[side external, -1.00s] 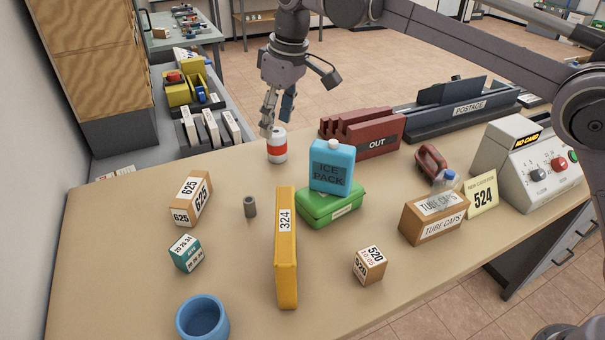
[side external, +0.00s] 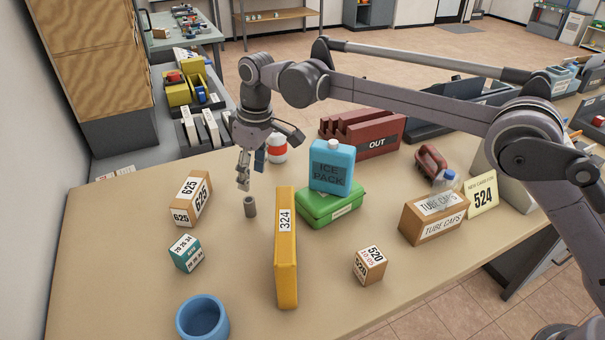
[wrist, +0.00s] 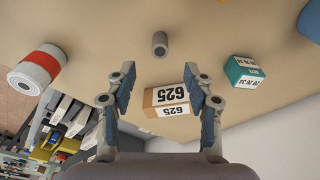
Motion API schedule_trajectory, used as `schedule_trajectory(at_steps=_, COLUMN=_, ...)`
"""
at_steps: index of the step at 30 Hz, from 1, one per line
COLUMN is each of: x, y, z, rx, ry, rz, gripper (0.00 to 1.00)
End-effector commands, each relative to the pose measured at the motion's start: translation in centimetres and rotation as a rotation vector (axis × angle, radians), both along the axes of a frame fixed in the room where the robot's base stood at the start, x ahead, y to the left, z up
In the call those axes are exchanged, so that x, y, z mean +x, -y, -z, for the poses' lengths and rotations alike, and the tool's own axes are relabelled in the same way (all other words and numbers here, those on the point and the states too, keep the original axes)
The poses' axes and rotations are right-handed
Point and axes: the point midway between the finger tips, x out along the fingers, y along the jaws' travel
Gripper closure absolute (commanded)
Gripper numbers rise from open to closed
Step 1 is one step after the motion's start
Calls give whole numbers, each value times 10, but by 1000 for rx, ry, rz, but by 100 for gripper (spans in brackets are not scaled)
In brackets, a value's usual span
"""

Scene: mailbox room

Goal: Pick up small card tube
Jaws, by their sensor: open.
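The small card tube is a short grey cylinder (side external: 250,207) standing upright on the table, left of the tall yellow box. In the wrist view the tube (wrist: 160,43) lies beyond the fingertips, near the top middle. My gripper (side external: 251,172) is above and slightly behind the tube in the side view, pointing down. In the wrist view my gripper (wrist: 165,82) has its two fingers spread wide with nothing between them at the tips. The tube is apart from both fingers.
A cardboard 625 box (side external: 191,198) and a teal box (side external: 185,253) stand left of the tube. The yellow 324 box (side external: 286,250) stands close on its right. A red-and-white can (side external: 277,148) is behind. A blue cup (side external: 203,318) is at the front.

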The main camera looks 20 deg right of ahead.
Motion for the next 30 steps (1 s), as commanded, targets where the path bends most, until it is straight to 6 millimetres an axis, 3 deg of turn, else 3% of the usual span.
schedule_trajectory(at_steps=9, x=5, y=-5, z=43, rx=0, ry=0, rz=0, gripper=48)
schedule_trajectory(at_steps=17, x=7, y=-7, z=60, rx=0, ry=0, rz=0, gripper=48)
schedule_trajectory(at_steps=24, x=13, y=-13, z=92, rx=0, ry=0, rz=0, gripper=48)
schedule_trajectory(at_steps=30, x=14, y=-14, z=105, rx=0, ry=0, rz=0, gripper=48)
